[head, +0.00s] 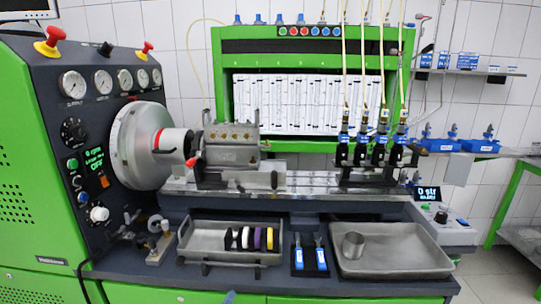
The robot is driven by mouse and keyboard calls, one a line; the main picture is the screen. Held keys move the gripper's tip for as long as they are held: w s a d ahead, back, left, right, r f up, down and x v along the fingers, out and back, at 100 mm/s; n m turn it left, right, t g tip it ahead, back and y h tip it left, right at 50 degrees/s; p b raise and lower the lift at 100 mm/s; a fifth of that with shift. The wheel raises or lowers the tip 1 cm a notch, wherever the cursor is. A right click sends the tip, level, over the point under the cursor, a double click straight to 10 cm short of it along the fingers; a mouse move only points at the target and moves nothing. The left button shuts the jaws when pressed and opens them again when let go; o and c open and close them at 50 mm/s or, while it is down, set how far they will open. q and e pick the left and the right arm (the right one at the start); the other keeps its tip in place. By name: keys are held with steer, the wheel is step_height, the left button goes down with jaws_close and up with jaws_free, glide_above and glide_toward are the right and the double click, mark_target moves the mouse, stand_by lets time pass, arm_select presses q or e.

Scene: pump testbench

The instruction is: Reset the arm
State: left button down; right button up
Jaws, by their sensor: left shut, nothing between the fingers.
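The only part that looks like my left gripper (229,297) is a small blue tip at the bottom edge of the head view, left of centre. It is shut, with nothing held. It shows in front of the green bench front, below the left metal tray (205,257), and is apart from the things on the bench. The rest of the left arm is out of the frame. My right gripper is not in view.
The test bench carries a chuck (137,145), a pump (231,147) and several injectors (361,150).

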arm_select(q)
steer(key=s+a+f+m+g+y, duration=0.15)
steer(key=s+f+g, duration=0.25)
steer(key=s+f, duration=0.55)
steer(key=s+a+f+m+g, duration=0.1)
steer(key=s+f+m+g, duration=0.2)
steer(key=s+f, duration=0.65)
steer(key=s+a+f+m+g, duration=0.1)
steer(key=s+f, duration=0.3)
steer(key=s, duration=0.5)
steer(key=s+a+f+m+g+y, duration=0.1)
steer(key=s+a+f+m+g, duration=0.1)
steer(key=s+f, duration=0.3)
steer(key=s+a+f+m+g, duration=0.2)
steer(key=s+f+g, duration=0.2)
steer(key=s, duration=0.8)
steer(key=shift+s+a+f, duration=0.2)
steer(key=shift+s+a, duration=0.1)
steer(key=shift+s, duration=0.05)
